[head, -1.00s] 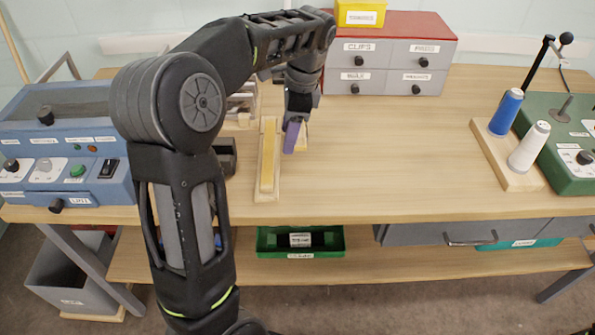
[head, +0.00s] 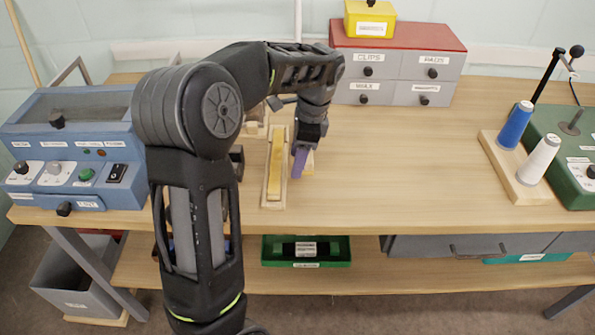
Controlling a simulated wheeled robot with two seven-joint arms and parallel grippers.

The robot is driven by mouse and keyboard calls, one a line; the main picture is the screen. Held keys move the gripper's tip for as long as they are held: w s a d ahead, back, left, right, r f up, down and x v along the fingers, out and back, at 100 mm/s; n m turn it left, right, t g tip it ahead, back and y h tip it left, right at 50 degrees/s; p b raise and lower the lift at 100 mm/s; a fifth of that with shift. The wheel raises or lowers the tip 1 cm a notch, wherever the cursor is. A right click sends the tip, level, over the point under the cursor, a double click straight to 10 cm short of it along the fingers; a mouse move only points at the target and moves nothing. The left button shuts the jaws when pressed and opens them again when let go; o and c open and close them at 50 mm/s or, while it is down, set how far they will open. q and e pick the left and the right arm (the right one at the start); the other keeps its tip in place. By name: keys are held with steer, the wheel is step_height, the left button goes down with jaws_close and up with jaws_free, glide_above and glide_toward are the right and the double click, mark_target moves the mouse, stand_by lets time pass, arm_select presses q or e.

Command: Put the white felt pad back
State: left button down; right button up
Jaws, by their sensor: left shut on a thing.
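My left gripper (head: 303,148) points down over the bench, just right of a narrow wooden tray with a yellow strip (head: 275,168). It is shut on a purple piece (head: 299,163), which hangs at its tips. A small pale wood-coloured piece (head: 309,167) shows just behind the purple piece; I cannot tell whether they touch. I make out no white felt pad. A drawer labelled PADS (head: 432,66) is shut in the grey cabinet with the red top (head: 400,37). My right gripper is not in view.
A blue machine (head: 75,150) stands at the left. White and blue thread spools (head: 538,160) stand on a wooden base at the right, beside a green machine (head: 575,140). A green bin (head: 306,251) sits on the lower shelf. The bench's middle right is clear.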

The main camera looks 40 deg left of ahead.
mark_target(297, 181)
arm_select(q)
step_height(297, 181, down, 5)
stand_by(0.3)
